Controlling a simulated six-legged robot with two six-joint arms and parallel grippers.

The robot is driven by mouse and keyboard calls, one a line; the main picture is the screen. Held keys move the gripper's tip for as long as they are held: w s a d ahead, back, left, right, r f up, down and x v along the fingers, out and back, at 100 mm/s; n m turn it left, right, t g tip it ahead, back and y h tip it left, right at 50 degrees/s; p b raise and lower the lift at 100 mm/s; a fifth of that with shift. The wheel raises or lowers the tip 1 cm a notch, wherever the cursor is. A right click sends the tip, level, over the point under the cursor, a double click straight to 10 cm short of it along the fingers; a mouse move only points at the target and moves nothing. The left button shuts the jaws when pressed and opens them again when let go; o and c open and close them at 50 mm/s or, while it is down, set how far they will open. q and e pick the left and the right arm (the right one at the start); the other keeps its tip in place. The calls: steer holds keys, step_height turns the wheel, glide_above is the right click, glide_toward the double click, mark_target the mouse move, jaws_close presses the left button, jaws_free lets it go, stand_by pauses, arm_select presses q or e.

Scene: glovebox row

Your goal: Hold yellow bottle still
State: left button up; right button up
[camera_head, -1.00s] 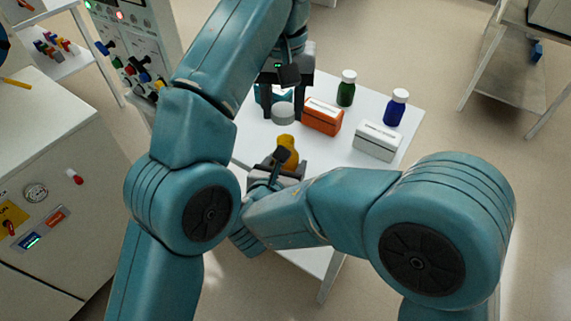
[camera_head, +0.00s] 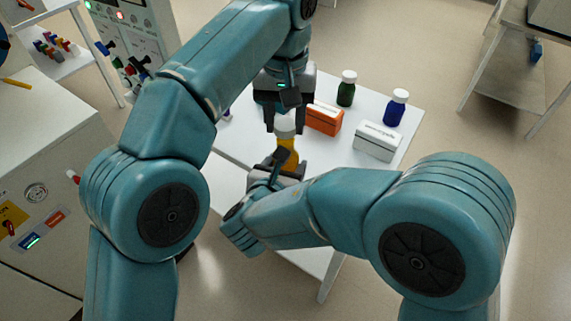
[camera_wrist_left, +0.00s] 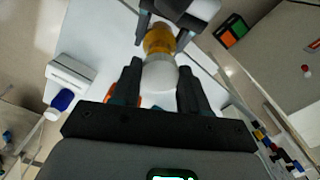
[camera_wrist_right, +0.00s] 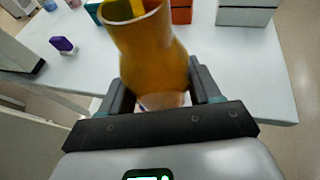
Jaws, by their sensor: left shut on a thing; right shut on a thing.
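The yellow bottle (camera_head: 290,158) stands near the front of the white table. My right gripper (camera_head: 278,172) is shut on it low on its body, clearer in the right wrist view, where the bottle (camera_wrist_right: 152,60) shows an open rim. My left gripper (camera_head: 286,120) points down above it and is shut on a white cap (camera_head: 285,127). In the left wrist view the cap (camera_wrist_left: 160,78) sits between the fingers, lined up with the bottle (camera_wrist_left: 160,40). I cannot tell whether cap and bottle touch.
On the table (camera_head: 335,160) are an orange box (camera_head: 324,119), a white box (camera_head: 376,141), a green bottle (camera_head: 346,90) and a blue bottle (camera_head: 396,108), both white-capped. A small purple thing (camera_wrist_right: 63,45) lies at the table's edge. Cabinets stand on the left.

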mark_target(291, 165)
arm_select(q)
steer(key=shift+f, duration=0.4)
stand_by(0.5)
steer(key=shift+f, duration=0.85)
steer(key=shift+f, duration=0.5)
